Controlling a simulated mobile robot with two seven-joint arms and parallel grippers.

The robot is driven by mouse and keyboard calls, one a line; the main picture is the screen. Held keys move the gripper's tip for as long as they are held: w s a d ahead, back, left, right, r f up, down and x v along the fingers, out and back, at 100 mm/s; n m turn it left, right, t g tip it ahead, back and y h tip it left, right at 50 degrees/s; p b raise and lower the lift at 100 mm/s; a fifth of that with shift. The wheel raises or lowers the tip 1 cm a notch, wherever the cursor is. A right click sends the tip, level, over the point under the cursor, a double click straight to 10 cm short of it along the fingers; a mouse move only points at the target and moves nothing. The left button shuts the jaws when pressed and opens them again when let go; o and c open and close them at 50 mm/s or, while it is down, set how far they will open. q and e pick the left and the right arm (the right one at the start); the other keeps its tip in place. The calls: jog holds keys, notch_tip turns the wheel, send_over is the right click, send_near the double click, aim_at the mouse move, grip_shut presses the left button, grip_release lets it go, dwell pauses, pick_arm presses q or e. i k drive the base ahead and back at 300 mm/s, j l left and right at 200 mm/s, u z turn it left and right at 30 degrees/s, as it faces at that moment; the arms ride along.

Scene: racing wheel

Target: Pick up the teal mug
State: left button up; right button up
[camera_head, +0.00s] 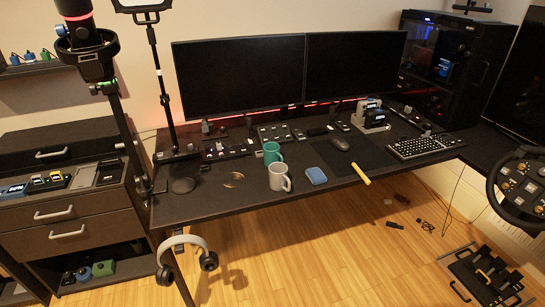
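The teal mug (271,152) stands upright on the black desk (218,205), below the left monitor. A grey-white mug (278,178) stands just in front of it and overlaps its lower part in this view. The teal mug's handle shows on its right side. Neither of my grippers shows in the head view.
A dark round item (183,185) lies left. Monitors (240,77) stand behind. Headphones (186,250) hang below the front edge.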

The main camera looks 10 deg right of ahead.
aim_at(271, 153)
jog(key=i+l+z, duration=0.3)
jog(key=i+l, duration=0.2)
jog(key=i+l+z, duration=0.35)
jog(key=i+l, duration=0.2)
jog(key=l, duration=0.1)
